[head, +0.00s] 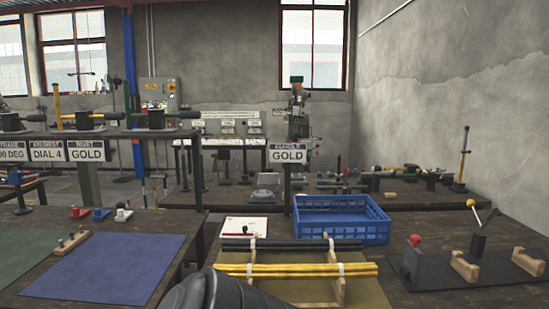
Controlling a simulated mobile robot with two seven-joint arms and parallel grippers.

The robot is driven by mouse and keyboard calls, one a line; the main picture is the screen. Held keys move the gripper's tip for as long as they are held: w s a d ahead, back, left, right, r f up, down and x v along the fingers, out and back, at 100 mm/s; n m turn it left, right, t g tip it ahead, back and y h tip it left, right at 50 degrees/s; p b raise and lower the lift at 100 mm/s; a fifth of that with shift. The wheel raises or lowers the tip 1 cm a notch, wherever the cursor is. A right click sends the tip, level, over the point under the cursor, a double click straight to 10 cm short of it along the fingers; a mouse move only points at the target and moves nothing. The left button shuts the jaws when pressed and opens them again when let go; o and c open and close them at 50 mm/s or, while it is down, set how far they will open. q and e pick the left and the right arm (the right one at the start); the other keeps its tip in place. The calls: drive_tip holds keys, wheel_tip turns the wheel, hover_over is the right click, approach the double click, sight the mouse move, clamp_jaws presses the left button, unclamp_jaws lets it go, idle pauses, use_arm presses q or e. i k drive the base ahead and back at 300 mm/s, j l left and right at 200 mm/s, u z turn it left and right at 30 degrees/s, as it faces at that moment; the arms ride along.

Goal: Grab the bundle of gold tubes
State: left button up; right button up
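The bundle of gold tubes (298,269) lies crosswise on a wooden rack (341,290) at the bottom centre of the head view. White bands or clips (340,268) show near both ends of it. A bundle of black tubes (290,244) lies parallel just behind it. A dark rounded part of one of my arms (212,294) rises from the bottom edge, in front of the gold tubes' left end. No fingertips of either gripper show, and I see nothing holding the tubes.
A blue crate (341,232) stands behind the rack, with a GOLD sign (287,156) beyond it. A white box-like item (244,227) is left of the crate. A black mat (480,279) with wooden holders and a lever is at right. A blue mat (105,268) lies on the left table.

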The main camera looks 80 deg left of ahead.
sight(355, 270)
drive_tip(key=u, duration=2.5)
